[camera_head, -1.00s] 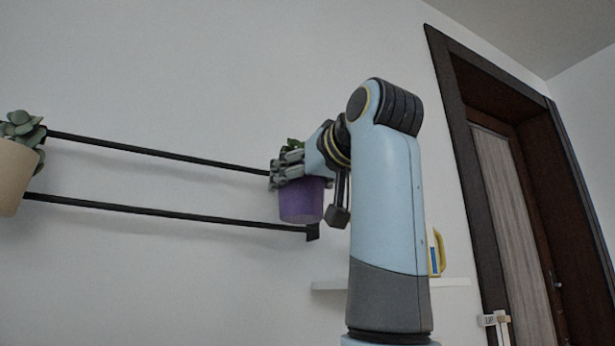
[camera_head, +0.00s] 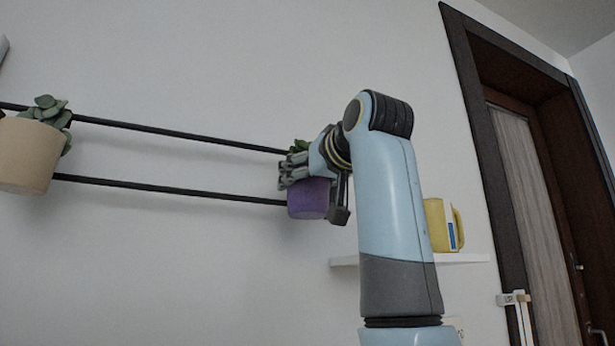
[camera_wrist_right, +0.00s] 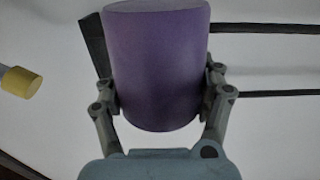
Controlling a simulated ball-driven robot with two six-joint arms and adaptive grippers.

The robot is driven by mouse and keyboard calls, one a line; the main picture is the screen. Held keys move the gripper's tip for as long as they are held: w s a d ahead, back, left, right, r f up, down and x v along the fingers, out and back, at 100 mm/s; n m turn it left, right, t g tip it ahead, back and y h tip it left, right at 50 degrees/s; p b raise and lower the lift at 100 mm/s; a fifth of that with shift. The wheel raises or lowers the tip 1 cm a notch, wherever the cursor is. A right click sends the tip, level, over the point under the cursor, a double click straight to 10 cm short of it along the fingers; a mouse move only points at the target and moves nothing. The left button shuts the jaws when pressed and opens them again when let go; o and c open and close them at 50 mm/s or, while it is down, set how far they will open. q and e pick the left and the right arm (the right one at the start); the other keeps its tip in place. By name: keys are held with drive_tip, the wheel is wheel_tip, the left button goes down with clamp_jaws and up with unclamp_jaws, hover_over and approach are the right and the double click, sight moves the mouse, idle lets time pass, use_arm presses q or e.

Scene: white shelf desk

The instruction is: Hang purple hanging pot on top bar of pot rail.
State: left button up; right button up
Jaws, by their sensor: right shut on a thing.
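The purple hanging pot (camera_head: 308,199) with a green plant (camera_head: 301,146) is at the right end of the pot rail, in front of the wall. My right gripper (camera_head: 293,170) is shut on the pot. In the right wrist view, its fingers clasp both sides of the purple pot (camera_wrist_right: 157,65). The top bar (camera_head: 180,134) of the rail runs to the plant and gripper, and the lower bar (camera_head: 170,187) runs to the pot. Whether the pot touches the top bar is hidden by the gripper. My left gripper is out of view.
A beige pot (camera_head: 28,155) with a succulent (camera_head: 48,110) hangs at the rail's left. A white shelf (camera_head: 462,258) holding a yellow watering can (camera_head: 439,226) is behind my right arm. A dark-framed door (camera_head: 535,190) stands at the right. The rail's middle is free.

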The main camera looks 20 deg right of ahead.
drive_tip(key=o, duration=1.7)
drive_tip(key=shift+s, duration=0.1)
